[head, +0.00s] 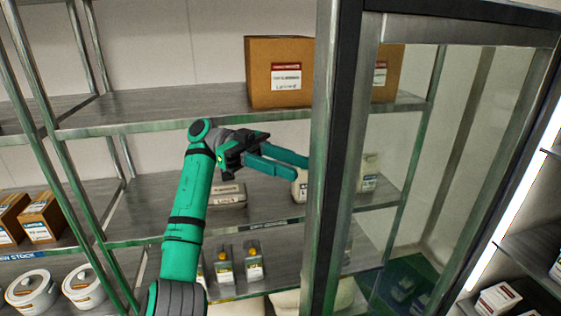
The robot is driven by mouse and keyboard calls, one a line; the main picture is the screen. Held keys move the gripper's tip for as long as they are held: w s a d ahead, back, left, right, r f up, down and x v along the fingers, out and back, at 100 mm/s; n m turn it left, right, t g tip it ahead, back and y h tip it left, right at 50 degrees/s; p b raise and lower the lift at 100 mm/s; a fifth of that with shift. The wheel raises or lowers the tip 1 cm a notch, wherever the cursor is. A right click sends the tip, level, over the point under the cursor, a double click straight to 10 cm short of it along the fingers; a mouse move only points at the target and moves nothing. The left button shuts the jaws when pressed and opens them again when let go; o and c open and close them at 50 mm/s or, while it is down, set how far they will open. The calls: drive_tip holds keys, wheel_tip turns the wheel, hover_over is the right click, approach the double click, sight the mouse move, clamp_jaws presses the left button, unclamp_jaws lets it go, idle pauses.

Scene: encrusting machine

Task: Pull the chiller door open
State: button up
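The chiller door (345,150) is a tall glass panel in a dark and metal frame. It stands swung out, with the wall and rack showing through its glass. The chiller's lit interior (525,235) shows at the far right. My gripper (303,168) is at the left side of the door's near upright, its teal fingers pointing right towards it. The fingers look apart, with nothing seen between them. The fingertips end close to the frame edge; whether they touch it I cannot tell. No door handle is clearly visible.
A metal rack (150,108) stands behind my arm. It holds a cardboard box (278,75), white tubs (83,287), small bottles (223,268) and small cartons (40,218). Boxes (497,299) sit on the chiller shelves. A bright light strip (515,213) runs along the chiller's opening.

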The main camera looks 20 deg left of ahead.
drive_tip(key=shift+v, duration=1.35)
